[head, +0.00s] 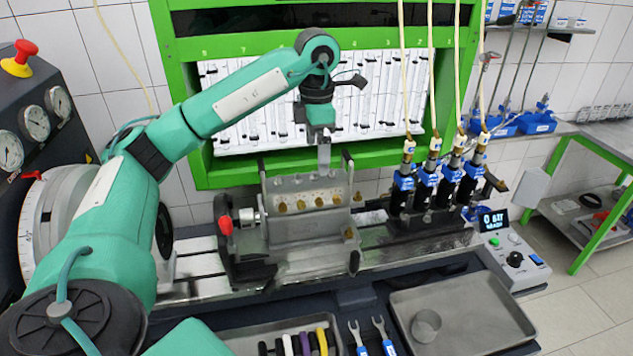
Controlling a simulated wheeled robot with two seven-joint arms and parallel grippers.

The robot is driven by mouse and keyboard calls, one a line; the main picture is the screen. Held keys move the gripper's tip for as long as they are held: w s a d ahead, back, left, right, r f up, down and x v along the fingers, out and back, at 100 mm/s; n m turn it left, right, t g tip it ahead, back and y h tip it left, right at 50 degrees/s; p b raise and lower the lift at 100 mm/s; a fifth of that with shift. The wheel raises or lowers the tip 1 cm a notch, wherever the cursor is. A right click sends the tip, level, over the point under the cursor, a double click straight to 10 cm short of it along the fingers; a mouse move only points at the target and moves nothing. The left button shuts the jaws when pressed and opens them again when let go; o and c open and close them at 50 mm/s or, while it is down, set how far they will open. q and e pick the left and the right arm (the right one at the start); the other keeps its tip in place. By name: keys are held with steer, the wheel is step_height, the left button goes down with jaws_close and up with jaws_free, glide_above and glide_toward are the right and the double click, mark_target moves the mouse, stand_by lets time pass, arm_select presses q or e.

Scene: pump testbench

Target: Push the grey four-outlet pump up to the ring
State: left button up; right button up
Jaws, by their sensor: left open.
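My right gripper is not in view.
A dark bracket with a red knob (226,224) stands left of the pump. Black injectors with blue collars and hoses (424,190) stand to its right. A control box (510,250) is at the right end. A grey tray (470,330) and wrenches (384,335) lie in front.

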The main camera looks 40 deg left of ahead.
mark_target(317, 182)
arm_select(q)
step_height(317, 182, down, 2)
step_height(317, 182, down, 3)
steer(key=shift+s+d+r, duration=0.1)
steer(key=shift+s+r, duration=0.05)
steer(key=shift+r, duration=0.05)
step_height(317, 182, down, 4)
steer(key=shift+f+p, duration=0.1)
steer(key=shift+p, duration=0.6)
steer(key=shift+f, duration=0.5)
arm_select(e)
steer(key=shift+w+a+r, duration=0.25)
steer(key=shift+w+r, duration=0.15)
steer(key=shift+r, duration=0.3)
arm_select(q)
steer(key=c, duration=1.8)
steer(key=shift+c, duration=1.4)
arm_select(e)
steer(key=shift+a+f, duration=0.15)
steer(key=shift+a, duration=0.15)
